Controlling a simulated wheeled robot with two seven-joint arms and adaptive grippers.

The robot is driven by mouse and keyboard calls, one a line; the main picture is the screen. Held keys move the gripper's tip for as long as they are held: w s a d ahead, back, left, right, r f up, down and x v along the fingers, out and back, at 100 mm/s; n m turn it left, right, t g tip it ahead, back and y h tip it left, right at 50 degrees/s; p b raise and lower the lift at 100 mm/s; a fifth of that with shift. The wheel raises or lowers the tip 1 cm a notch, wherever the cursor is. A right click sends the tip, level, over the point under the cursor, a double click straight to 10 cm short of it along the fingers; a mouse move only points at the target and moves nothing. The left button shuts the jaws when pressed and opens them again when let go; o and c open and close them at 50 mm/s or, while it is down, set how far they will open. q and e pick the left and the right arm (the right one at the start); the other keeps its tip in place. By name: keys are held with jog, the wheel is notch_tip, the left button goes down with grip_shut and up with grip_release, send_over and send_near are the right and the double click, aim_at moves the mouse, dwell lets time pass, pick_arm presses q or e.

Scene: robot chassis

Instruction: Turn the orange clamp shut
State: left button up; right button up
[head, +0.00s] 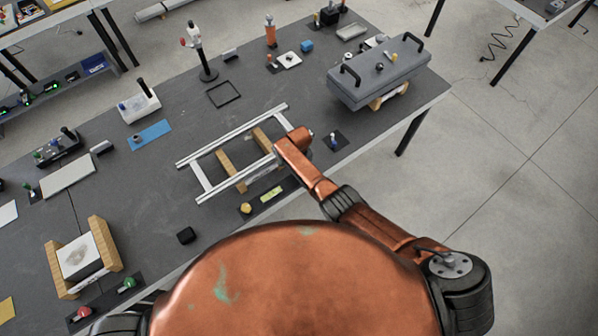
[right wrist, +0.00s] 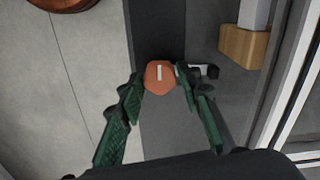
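The orange clamp (right wrist: 158,72) shows in the right wrist view as a rounded orange head with a white line on it, beside a small black and white fitting. My right gripper (right wrist: 160,86) is open, with one green-padded finger on each side of the orange head. I cannot tell whether either finger touches it. In the head view my right arm reaches over the near side of the metal frame, and its end hides the clamp and the gripper. My left gripper is not in view.
The silver frame (head: 203,180) lies on wooden blocks (head: 232,172). A grey lidded case (head: 375,85) stands at the right. Dark table surface (head: 165,205) is clear left of the frame.

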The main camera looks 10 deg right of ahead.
jog(key=o, duration=0.3)
jog(key=shift+o, duration=0.2)
jog(key=shift+w+a+r, duration=0.1)
jog(key=shift+r, duration=0.55)
notch_tip(320, 180, up, 11)
jog(key=shift+f, duration=0.15)
